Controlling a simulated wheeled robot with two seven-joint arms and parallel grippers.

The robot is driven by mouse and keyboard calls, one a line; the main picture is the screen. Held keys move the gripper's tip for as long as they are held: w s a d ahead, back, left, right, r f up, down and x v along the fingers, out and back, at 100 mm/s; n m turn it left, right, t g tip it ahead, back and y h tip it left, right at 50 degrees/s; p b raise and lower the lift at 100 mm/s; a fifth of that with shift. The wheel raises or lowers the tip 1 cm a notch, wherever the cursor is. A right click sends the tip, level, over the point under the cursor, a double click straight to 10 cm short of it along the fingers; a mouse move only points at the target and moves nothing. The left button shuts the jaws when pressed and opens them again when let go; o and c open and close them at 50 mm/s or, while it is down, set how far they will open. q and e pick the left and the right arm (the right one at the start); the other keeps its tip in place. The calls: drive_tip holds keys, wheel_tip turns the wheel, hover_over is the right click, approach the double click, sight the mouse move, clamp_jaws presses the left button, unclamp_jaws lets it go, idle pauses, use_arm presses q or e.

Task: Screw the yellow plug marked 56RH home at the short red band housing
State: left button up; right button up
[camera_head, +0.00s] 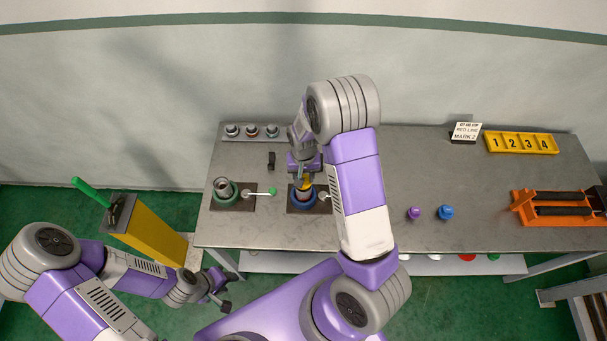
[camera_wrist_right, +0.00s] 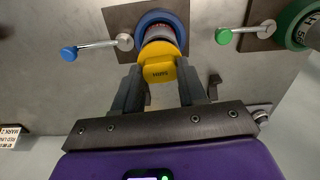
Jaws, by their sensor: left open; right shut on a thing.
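The yellow plug (camera_wrist_right: 160,71) is between the fingers of my right gripper (camera_wrist_right: 159,76), which is shut on it. Dark lettering on its near face is too small to read surely. The plug meets the mouth of a grey housing with a reddish band (camera_wrist_right: 160,36), held in the blue-ringed vise (camera_wrist_right: 146,20). How deep the plug sits is hidden. In the head view the plug (camera_head: 306,182) shows above the blue vise (camera_head: 294,201), partly behind my right arm. My left gripper (camera_head: 220,294) is open and empty, low at the left, off the table.
A green-ringed vise (camera_head: 225,200) with a grey housing stands left of the blue one. A purple plug (camera_head: 414,213) and a blue plug (camera_head: 445,212) lie right of my arm. A numbered yellow rack (camera_head: 522,144) and an orange stand (camera_head: 560,208) are farther right.

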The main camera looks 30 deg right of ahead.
drive_tip(key=shift+f+b, duration=0.85)
drive_tip(key=shift+f, duration=0.2)
idle(0.6)
drive_tip(key=o, duration=1.1)
wheel_tip(320, 180, up, 8)
drive_tip(key=shift+f, duration=0.15)
